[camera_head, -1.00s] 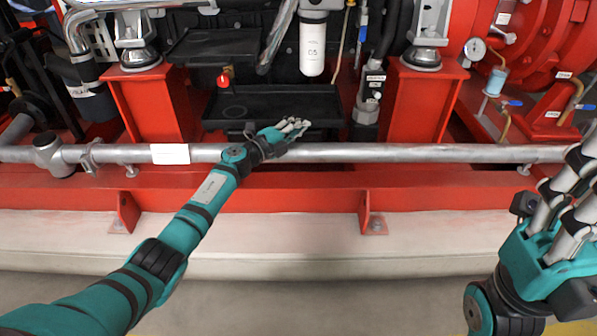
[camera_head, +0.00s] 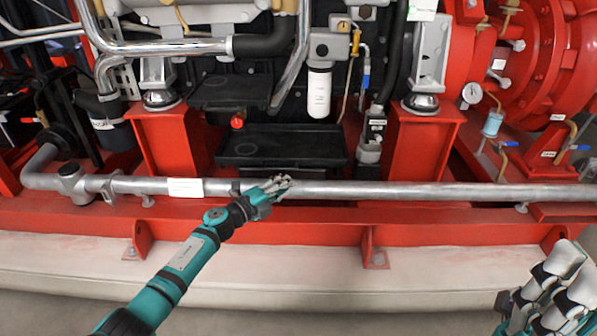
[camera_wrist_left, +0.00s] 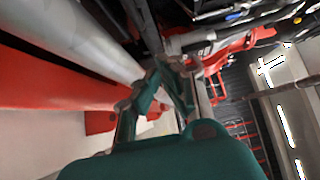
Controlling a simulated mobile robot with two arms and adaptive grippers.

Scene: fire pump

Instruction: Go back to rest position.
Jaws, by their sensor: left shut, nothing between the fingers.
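My left gripper (camera_head: 280,184) is at the end of the teal arm reaching in from the bottom left. Its fingers are shut and empty, by the long grey pipe (camera_head: 400,190) in front of the red frame. In the left wrist view the fingers of the left gripper (camera_wrist_left: 160,70) come together beside the grey pipe (camera_wrist_left: 85,35). My right gripper (camera_head: 560,285) shows at the bottom right corner, cut off by the edge. Its fingers point up, and I cannot tell whether they are open.
Behind the pipe stand red pedestals (camera_head: 165,145), a black tray (camera_head: 290,148), a white filter (camera_head: 319,94) and a pressure gauge (camera_head: 471,93). A red base rail (camera_head: 310,230) runs below the pipe.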

